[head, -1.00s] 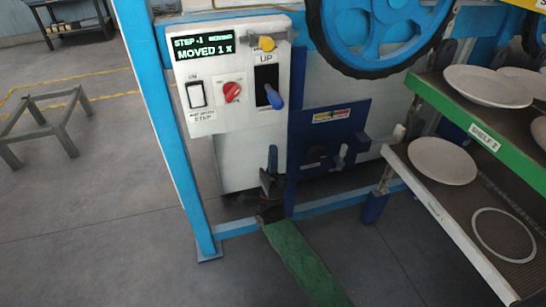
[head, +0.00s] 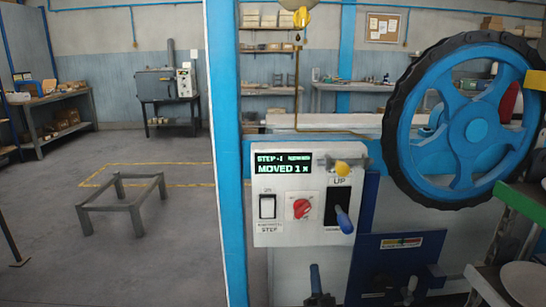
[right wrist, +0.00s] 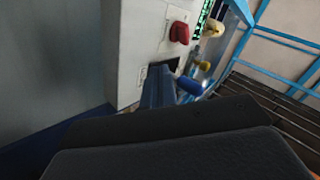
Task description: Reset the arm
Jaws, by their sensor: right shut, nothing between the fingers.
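My right gripper (head: 318,285) shows dark at the bottom of the head view, below the white control panel (head: 262,235). It is shut and empty, with its fingers pointing up. In the right wrist view its fingers (right wrist: 160,80) overlap the panel, close to the blue lever handle (right wrist: 190,85); I cannot tell whether they touch. In the head view the blue lever (head: 343,220) hangs down under the "UP" label, clearly above the gripper. The panel also has a red knob (head: 301,208), a yellow knob (head: 343,168) and a display (head: 283,163) reading "MOVED 1 X". My left gripper is out of view.
A large blue wheel (head: 472,130) with a black rim stands right of the panel. A blue post (head: 226,150) rises on the left. A shelf rack with a plate (head: 525,283) is at the lower right. A low grey frame (head: 125,200) stands on open floor at left.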

